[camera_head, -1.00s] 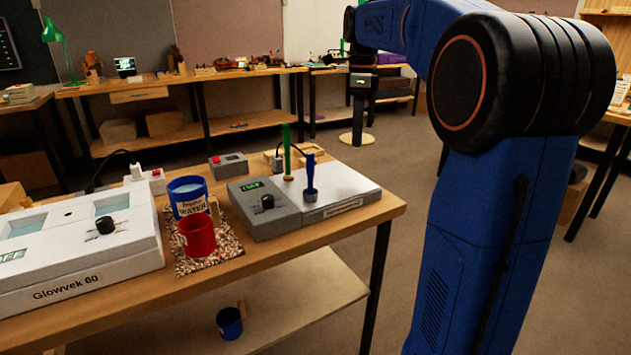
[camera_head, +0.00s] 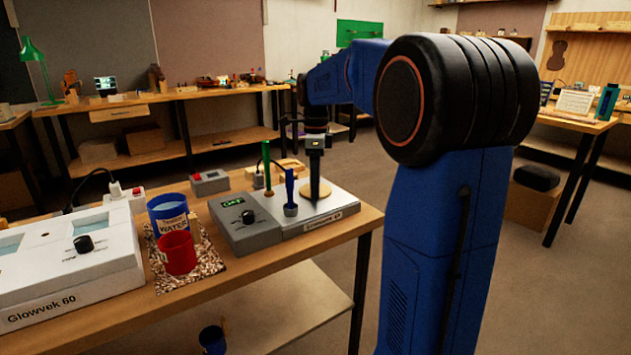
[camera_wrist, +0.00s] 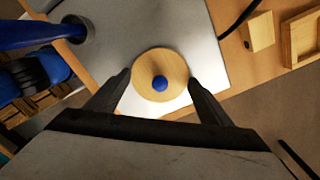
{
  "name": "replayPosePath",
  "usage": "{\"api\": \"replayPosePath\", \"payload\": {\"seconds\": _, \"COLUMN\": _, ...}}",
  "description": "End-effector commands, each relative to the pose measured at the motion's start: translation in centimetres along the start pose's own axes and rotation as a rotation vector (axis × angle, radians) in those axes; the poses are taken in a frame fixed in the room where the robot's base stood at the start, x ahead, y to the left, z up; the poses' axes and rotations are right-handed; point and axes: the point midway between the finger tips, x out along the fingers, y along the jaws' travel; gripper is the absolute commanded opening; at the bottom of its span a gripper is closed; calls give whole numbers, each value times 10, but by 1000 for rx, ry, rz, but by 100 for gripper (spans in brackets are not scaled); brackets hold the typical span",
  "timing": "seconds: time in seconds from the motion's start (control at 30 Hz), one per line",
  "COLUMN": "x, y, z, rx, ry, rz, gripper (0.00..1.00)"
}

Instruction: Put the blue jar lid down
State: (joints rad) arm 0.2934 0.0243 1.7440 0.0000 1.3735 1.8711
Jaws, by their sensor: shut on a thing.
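The blue jar lid is a pale wooden disc with a round blue knob (camera_wrist: 160,84) at its middle. In the wrist view the disc lies between the two dark fingers of my gripper (camera_wrist: 160,77), which is shut on it. In the head view my gripper (camera_head: 314,168) points down, and the tan disc (camera_head: 318,189) shows at its lower end, over or just behind the right part of the grey-and-white device (camera_head: 325,213). I cannot tell if the disc touches the device's pale top.
A blue upright tool (camera_head: 290,190) and a green one (camera_head: 267,165) stand close left of the gripper. A blue mug (camera_head: 168,214) and red mug (camera_head: 177,254) stand on a speckled mat (camera_head: 205,262). A wooden block (camera_wrist: 258,31) and tray (camera_wrist: 292,45) lie behind the device.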

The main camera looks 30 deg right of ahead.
Motion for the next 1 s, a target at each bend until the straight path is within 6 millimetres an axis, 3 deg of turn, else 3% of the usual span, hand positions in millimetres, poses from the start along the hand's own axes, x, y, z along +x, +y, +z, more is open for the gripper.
{"api": "replayPosePath", "payload": {"seconds": 0.27, "x": 2, "y": 0, "z": 0, "rx": 0, "ry": 0, "rz": 0, "gripper": 52}}
{"api": "replayPosePath", "payload": {"seconds": 0.3, "x": 2, "y": 0, "z": 0, "rx": 0, "ry": 0, "rz": 0, "gripper": 79}}
{"api": "replayPosePath", "payload": {"seconds": 0.37, "x": 2, "y": 0, "z": 0, "rx": 0, "ry": 0, "rz": 0, "gripper": 93}}
{"api": "replayPosePath", "payload": {"seconds": 0.77, "x": -4, "y": 0, "z": 0, "rx": 0, "ry": -1, "rz": -2, "gripper": 93}}
{"api": "replayPosePath", "payload": {"seconds": 1.0, "x": -40, "y": -1, "z": 0, "rx": 0, "ry": -1, "rz": -4, "gripper": 93}}
